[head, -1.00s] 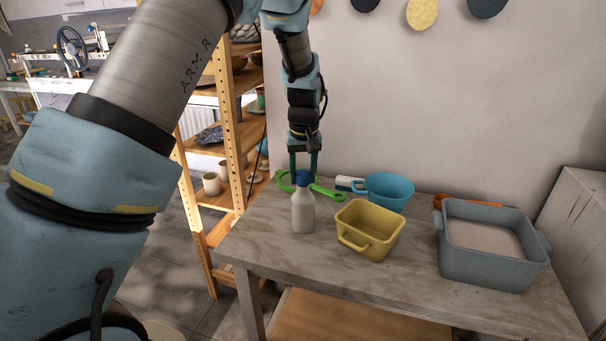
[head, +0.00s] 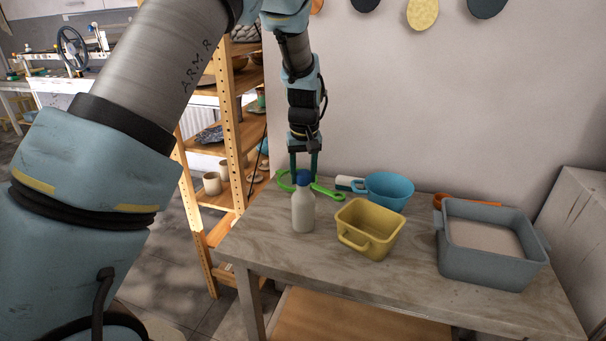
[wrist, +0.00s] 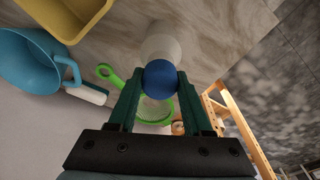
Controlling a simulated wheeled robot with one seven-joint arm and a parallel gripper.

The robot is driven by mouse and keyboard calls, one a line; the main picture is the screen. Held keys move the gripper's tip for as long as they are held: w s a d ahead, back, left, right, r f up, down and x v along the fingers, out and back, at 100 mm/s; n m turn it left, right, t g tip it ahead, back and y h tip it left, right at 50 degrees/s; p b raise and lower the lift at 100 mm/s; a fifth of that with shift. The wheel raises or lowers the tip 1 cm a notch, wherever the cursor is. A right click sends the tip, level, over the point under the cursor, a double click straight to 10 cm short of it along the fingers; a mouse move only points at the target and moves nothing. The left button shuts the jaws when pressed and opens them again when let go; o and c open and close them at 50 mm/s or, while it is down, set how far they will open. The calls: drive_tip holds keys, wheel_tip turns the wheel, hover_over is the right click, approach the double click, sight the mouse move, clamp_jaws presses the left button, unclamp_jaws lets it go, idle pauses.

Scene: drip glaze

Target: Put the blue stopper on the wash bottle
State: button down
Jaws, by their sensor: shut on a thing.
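The wash bottle (head: 303,213) is white and stands upright near the left end of the table. The blue stopper (head: 303,178) shows at the top of the bottle in the head view. In the wrist view the stopper (wrist: 160,76) is a round blue shape between the fingertips, and the white bottle (wrist: 161,44) lies directly beyond it. My gripper (head: 304,166) points down above the bottle, its green fingers shut on the stopper. The stopper looks in line with the bottle's neck. Whether it is fully seated I cannot tell, as it hides the bottle's mouth.
A green strainer (head: 323,191) lies behind the bottle. A yellow tub (head: 352,243) stands close to its right. A blue handled bowl (head: 391,188), a white-ended object (head: 346,183) and a grey basin (head: 480,270) are farther right. The table's left edge is near the bottle.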

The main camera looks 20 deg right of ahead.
drive_tip(key=shift+s+a+f, duration=0.15)
drive_tip(key=shift+s+f, duration=0.1)
drive_tip(key=shift+f, duration=0.35)
drive_tip(key=shift+c, duration=1.3)
unclamp_jaws()
drive_tip(key=shift+o, duration=1.3)
drive_tip(key=shift+r+p, duration=1.5)
drive_tip(key=shift+r, duration=0.6)
drive_tip(key=shift+s+r+p, duration=0.2)
drive_tip(key=shift+r+p, duration=0.85)
drive_tip(key=shift+r, duration=0.55)
